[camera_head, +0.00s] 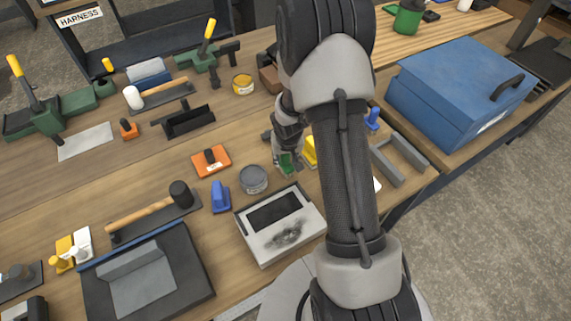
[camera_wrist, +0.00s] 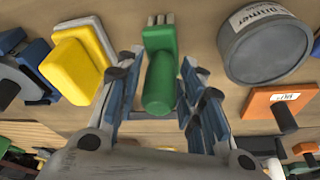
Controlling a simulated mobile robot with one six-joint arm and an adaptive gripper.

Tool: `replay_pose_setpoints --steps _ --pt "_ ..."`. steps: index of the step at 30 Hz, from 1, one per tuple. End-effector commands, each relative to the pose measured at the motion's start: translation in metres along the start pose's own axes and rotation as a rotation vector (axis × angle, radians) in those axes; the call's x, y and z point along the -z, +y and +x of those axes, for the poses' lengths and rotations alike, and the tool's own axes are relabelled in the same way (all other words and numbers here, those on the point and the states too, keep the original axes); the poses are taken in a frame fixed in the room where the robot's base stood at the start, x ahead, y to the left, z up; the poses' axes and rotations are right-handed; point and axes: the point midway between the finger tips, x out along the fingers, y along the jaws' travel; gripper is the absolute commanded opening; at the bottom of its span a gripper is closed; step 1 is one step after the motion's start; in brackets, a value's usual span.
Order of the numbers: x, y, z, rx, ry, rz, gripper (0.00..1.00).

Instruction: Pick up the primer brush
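A green-handled brush (camera_wrist: 160,82) with pale bristles at its top end lies between the fingers of my gripper (camera_wrist: 158,66) in the wrist view. The fingers stand apart on either side of the handle, and a gap shows on the left. In the head view my gripper (camera_head: 287,160) is low over the bench, with the green brush (camera_head: 286,166) partly hidden by it. A grey tin labelled "Primer" (camera_wrist: 265,50) stands to the right of the brush in the wrist view; it also shows in the head view (camera_head: 253,179).
A yellow item (camera_wrist: 75,58) lies close left of the gripper, with blue tools beyond it. An orange block with a black knob (camera_head: 211,160), a blue item (camera_head: 220,197) and a soiled tray (camera_head: 262,249) surround the tin. A blue toolbox (camera_head: 455,90) stands right.

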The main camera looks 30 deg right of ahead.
Motion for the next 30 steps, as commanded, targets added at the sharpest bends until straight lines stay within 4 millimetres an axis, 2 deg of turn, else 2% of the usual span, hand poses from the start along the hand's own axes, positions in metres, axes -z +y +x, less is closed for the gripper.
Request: replay_pose_setpoints --steps 2,14,24,30 --pt "0.000 0.000 0.000 0.000 0.000 0.000 0.27" --pt "0.000 0.000 0.000 0.000 0.000 0.000 0.01" --pt "0.001 0.000 -0.001 0.000 0.001 0.000 0.00" --pt "0.004 0.000 -0.013 0.000 0.001 0.000 0.00"
